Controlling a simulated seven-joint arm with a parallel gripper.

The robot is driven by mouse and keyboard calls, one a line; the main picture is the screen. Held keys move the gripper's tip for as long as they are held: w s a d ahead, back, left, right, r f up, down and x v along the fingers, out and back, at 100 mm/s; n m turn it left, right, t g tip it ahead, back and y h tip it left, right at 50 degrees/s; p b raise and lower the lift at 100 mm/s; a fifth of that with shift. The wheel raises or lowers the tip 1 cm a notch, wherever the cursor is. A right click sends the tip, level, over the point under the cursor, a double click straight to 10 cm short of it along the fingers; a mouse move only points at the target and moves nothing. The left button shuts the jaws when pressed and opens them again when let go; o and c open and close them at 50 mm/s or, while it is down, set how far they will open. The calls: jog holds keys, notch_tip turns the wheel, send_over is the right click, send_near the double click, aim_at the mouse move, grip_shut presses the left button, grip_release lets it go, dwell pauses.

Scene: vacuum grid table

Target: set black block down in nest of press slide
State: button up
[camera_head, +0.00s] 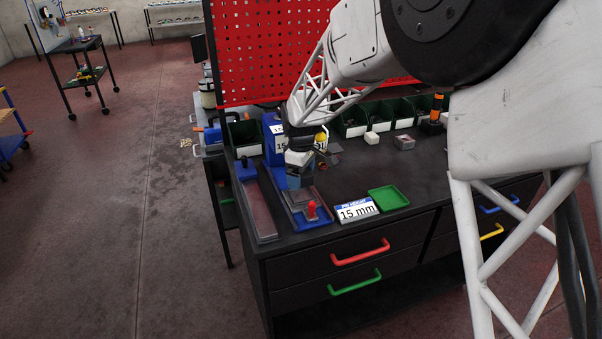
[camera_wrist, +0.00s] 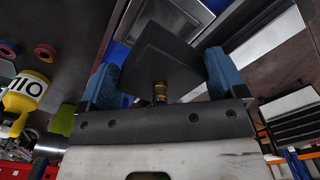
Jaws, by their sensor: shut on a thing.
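The black block (camera_wrist: 160,55) shows in the wrist view as a dark slab between the two blue fingers of my gripper (camera_wrist: 160,74), which is shut on it. In the head view my gripper (camera_head: 299,179) points down over the blue press slide (camera_head: 294,217), behind its red knob (camera_head: 311,210). The block is hard to make out there. The grey metal top of the slide (camera_wrist: 172,14) shows beyond the block in the wrist view. The nest is mostly hidden by the gripper and block, and I cannot tell whether the block touches it.
A long tray (camera_head: 258,208) lies close left of the slide. A 15 mm sign (camera_head: 357,210) and a green tray (camera_head: 388,198) stand to the right. The blue press body (camera_head: 273,138) rises behind, near a red perforated panel (camera_head: 270,55).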

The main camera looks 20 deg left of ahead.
aim_at(301, 196)
jog(key=shift+f, duration=1.9)
jog(key=shift+f, duration=0.85)
dwell(1.5)
dwell(0.4)
jog(key=o, duration=0.8)
jog(key=shift+r, duration=3.95)
